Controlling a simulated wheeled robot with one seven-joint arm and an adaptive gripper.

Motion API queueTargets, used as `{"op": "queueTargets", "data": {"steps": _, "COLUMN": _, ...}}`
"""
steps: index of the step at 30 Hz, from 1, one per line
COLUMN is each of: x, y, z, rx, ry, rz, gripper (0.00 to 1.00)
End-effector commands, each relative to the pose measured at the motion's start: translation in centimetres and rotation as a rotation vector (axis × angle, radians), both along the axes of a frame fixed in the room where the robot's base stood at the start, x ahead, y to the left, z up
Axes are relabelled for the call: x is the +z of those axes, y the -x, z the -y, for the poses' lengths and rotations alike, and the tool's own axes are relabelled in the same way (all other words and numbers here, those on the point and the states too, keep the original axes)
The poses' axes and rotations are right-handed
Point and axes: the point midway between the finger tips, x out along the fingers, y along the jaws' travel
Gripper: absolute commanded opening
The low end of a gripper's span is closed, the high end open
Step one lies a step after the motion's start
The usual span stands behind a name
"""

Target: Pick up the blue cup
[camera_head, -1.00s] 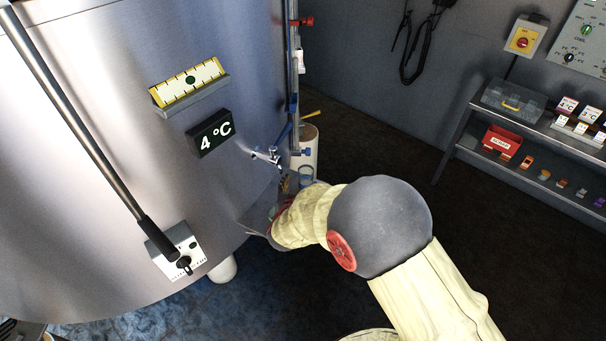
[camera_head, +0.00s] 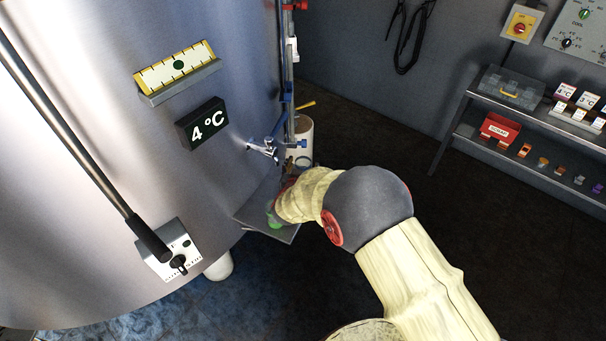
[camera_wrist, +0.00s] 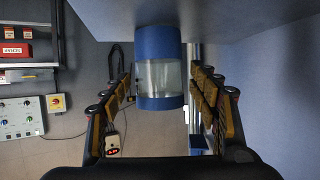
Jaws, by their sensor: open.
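The blue cup (camera_wrist: 160,70), with a clear band around its middle, is in the centre of the wrist view, which appears upside down. Its end meets a flat grey-blue surface (camera_wrist: 240,12) at the top of that picture. My gripper (camera_wrist: 161,95) is open, with one finger on each side of the cup and a visible gap on both sides. In the head view my arm hides most of the gripper and I cannot make out the cup clearly.
The large steel tank (camera_head: 90,120) stands close on the left, with a small tap (camera_head: 264,148) beside my gripper. A white cylinder (camera_head: 300,133) stands behind it. A shelf rack (camera_head: 540,130) with a red box is at the right. The dark floor between is clear.

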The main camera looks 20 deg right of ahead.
Motion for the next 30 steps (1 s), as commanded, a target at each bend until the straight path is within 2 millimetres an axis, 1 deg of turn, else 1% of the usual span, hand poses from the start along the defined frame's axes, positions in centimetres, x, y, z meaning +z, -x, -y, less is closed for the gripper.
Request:
{"op": "queueTargets", "data": {"steps": 6, "x": 0.07, "y": -0.04, "z": -0.01, "rx": 0.0, "ry": 0.0, "rz": 0.0, "gripper": 0.6}}
{"op": "queueTargets", "data": {"steps": 27, "x": 0.05, "y": -0.01, "z": -0.01, "rx": 0.0, "ry": 0.0, "rz": 0.0, "gripper": 0.2}}
{"op": "queueTargets", "data": {"steps": 30, "x": 0.05, "y": -0.01, "z": -0.01, "rx": 0.0, "ry": 0.0, "rz": 0.0, "gripper": 0.2}}
